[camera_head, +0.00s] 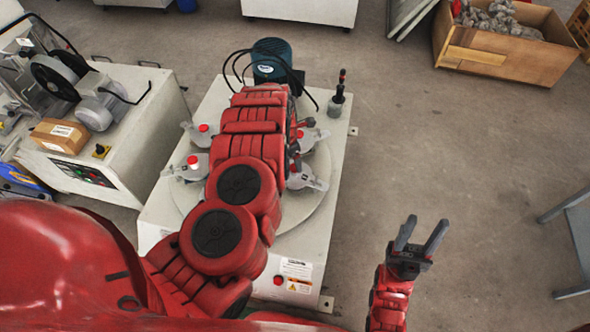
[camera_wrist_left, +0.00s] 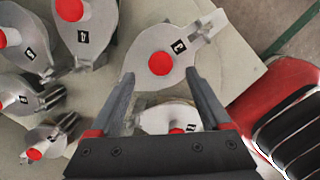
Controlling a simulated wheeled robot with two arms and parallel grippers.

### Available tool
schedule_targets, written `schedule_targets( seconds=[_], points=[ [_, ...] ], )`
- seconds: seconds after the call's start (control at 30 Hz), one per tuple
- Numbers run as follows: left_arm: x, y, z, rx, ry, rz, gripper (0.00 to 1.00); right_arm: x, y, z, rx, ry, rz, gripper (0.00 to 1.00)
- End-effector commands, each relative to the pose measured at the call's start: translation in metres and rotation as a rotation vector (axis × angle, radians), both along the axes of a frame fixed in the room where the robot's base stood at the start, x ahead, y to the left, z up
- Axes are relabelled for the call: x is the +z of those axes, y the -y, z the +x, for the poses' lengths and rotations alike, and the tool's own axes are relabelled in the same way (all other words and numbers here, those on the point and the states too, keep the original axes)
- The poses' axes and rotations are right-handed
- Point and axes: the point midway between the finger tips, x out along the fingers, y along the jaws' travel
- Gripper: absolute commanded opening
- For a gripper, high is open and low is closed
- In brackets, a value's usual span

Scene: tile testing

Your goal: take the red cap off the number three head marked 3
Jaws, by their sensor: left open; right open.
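In the left wrist view several grey metal heads with red caps and small black number labels surround my left gripper (camera_wrist_left: 158,76). It is open and empty. One red cap (camera_wrist_left: 160,63) lies just ahead of and between its fingertips, on a grey head (camera_wrist_left: 192,42) with a black label (camera_wrist_left: 179,46) whose digit I cannot read surely. Another head (camera_wrist_left: 165,117) shows between the fingers, its cap (camera_wrist_left: 176,131) partly hidden by the gripper body. In the head view my left arm covers the left gripper and the disc's middle. My right gripper (camera_head: 421,236) is open and empty, right of the machine.
The heads sit on a round disc (camera_head: 317,203) on a pale machine table (camera_head: 216,105). A teal motor (camera_head: 271,58) and a dark-topped post (camera_head: 338,96) stand at its back. A bench (camera_head: 150,95) with equipment is at left. Open floor lies at right.

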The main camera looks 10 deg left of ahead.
Motion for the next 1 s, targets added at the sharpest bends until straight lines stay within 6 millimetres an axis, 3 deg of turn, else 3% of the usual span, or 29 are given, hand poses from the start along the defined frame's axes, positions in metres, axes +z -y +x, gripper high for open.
schedule_targets(
  seconds=[0.1,0.2,0.57,1.0],
  points=[
    [-0.024,0.003,0.002,-0.001,-0.001,0.002,0.81,-0.011,0.0,0.0,0.0,0.0,0.0,0.5],
    [-0.034,0.004,0.004,-0.002,0.0,0.003,0.81,-0.013,0.0,0.0,0.0,0.0,0.0,0.5],
    [-0.039,0.006,0.004,-0.001,-0.001,0.0,0.79,-0.013,0.0,0.0,0.0,0.0,0.0,0.5],
    [-0.039,0.006,0.004,-0.002,-0.001,0.0,0.0,-0.013,0.0,0.0,0.0,0.0,0.0,0.5]
  ],
)
